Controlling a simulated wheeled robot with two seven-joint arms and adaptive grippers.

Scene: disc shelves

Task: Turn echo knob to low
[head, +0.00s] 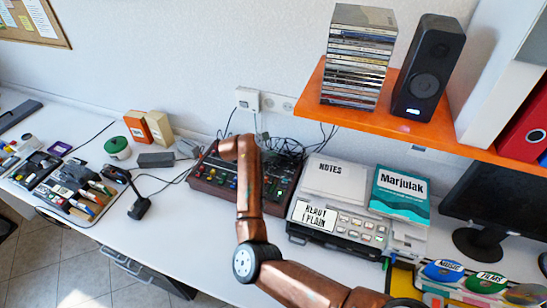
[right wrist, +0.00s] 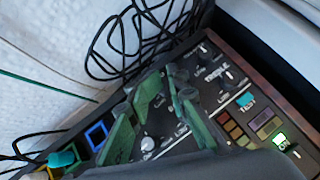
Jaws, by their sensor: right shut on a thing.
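The dark control box (head: 281,183) with wooden sides, knobs and coloured buttons stands on the desk against the wall. It also fills much of the right wrist view (right wrist: 205,90). My right arm crosses in front of it in the head view, and that gripper's fingers are hidden there. In the right wrist view the green fingers of my right gripper (right wrist: 163,82) are down at the panel, shut on a knob that they mostly cover. I cannot read that knob's label. My left gripper is not in view.
Black cables (head: 268,140) lie behind the box. A grey device (head: 340,228) with a "NOTES" sheet stands close on its right. An orange shelf (head: 400,123) with discs and a speaker (head: 428,68) overhangs at right. A black scanner (head: 137,205) stands to the left.

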